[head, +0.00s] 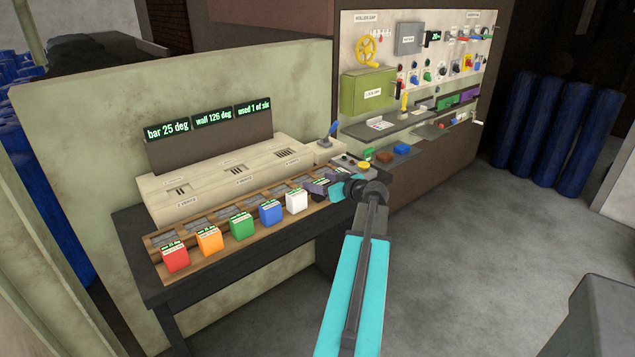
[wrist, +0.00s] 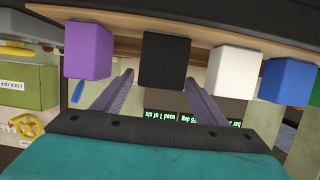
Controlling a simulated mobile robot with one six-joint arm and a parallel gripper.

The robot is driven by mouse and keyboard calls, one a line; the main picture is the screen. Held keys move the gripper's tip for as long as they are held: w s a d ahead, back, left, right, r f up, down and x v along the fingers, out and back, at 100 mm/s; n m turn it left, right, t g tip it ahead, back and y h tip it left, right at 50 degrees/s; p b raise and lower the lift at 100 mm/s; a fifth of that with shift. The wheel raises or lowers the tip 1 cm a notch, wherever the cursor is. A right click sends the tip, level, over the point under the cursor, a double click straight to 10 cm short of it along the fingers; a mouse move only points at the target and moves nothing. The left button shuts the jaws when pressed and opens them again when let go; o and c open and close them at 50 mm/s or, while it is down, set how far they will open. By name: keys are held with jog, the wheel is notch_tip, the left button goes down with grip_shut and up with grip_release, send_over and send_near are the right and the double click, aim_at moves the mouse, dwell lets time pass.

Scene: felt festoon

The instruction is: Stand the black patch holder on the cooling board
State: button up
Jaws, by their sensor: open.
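The black patch holder (wrist: 164,60) is upright in the wrist view, which looks inverted. It is between the tips of my gripper (wrist: 160,76), which is open with a finger on each side; I cannot tell whether either finger touches it. In the head view my gripper (head: 325,187) is at the right end of the holder row and mostly hides the black holder. The holders stand along a wooden board (head: 195,266) with grey pads behind them. I see no label that tells which surface is the cooling board.
White (head: 296,201), blue (head: 270,213), green (head: 242,227), orange (head: 209,240) and red (head: 175,257) holders line the board. A purple holder (wrist: 88,50) flanks the black one in the wrist view. A beige slotted unit (head: 225,175) stands behind.

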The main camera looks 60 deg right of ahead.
jog(key=b+v, duration=0.1)
jog(key=v, duration=0.7)
jog(key=shift+s, duration=0.1)
dwell(0.5)
jog(key=shift+s, duration=0.1)
